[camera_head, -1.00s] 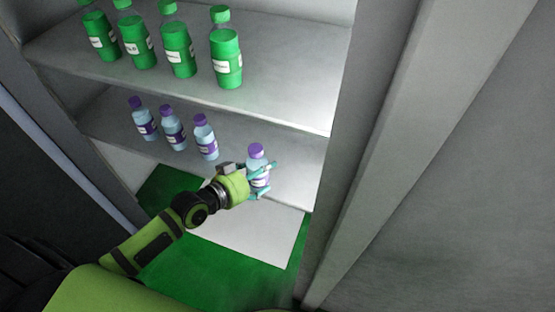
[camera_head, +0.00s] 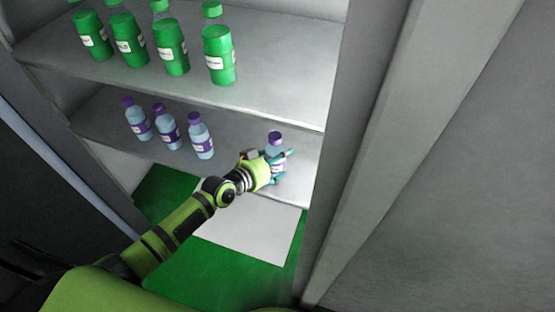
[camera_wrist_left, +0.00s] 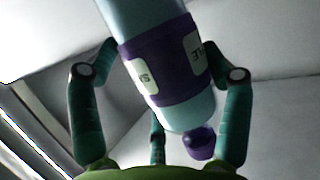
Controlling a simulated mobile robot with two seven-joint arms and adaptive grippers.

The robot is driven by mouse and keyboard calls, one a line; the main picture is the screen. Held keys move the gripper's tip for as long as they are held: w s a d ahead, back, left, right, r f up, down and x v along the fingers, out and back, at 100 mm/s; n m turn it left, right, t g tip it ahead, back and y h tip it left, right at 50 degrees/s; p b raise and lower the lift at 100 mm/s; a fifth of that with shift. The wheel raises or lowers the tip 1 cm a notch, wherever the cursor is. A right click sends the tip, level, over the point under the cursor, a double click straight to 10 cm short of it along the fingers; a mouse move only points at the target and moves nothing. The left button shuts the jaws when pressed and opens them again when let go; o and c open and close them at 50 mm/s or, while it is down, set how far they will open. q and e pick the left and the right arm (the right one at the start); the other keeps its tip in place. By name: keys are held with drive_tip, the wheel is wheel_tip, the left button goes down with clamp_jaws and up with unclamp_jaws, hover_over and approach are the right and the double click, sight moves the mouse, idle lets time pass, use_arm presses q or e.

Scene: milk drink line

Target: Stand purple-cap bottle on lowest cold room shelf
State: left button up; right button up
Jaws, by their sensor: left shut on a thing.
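My left gripper (camera_head: 277,168) is shut on a purple-cap bottle (camera_head: 276,141), pale blue with a purple label. The bottle is near upright at the right part of the lower shelf (camera_head: 236,128); I cannot tell whether its base touches the shelf. In the left wrist view the bottle (camera_wrist_left: 160,65) lies between the teal fingers (camera_wrist_left: 160,90), with its purple cap (camera_wrist_left: 200,142) toward the palm side. Fingers hide part of the bottle in the head view. My right gripper is not in view.
Several like purple-cap bottles (camera_head: 168,130) stand in a row on the left of the same shelf. Green bottles (camera_head: 172,48) stand on the shelf above. A side wall (camera_head: 345,130) bounds the right. A white panel (camera_head: 250,230) and green floor (camera_head: 200,270) lie below.

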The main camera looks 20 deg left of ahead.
use_arm(q)
drive_tip(key=o, duration=1.6)
drive_tip(key=shift+f, duration=0.15)
drive_tip(key=shift+o, duration=0.2)
drive_tip(key=shift+s+r, duration=0.1)
drive_tip(key=shift+r, duration=0.15)
drive_tip(key=p+v, duration=0.1)
drive_tip(key=v, duration=1)
drive_tip(key=shift+s+a+r, duration=0.15)
drive_tip(key=shift+s+a, duration=0.1)
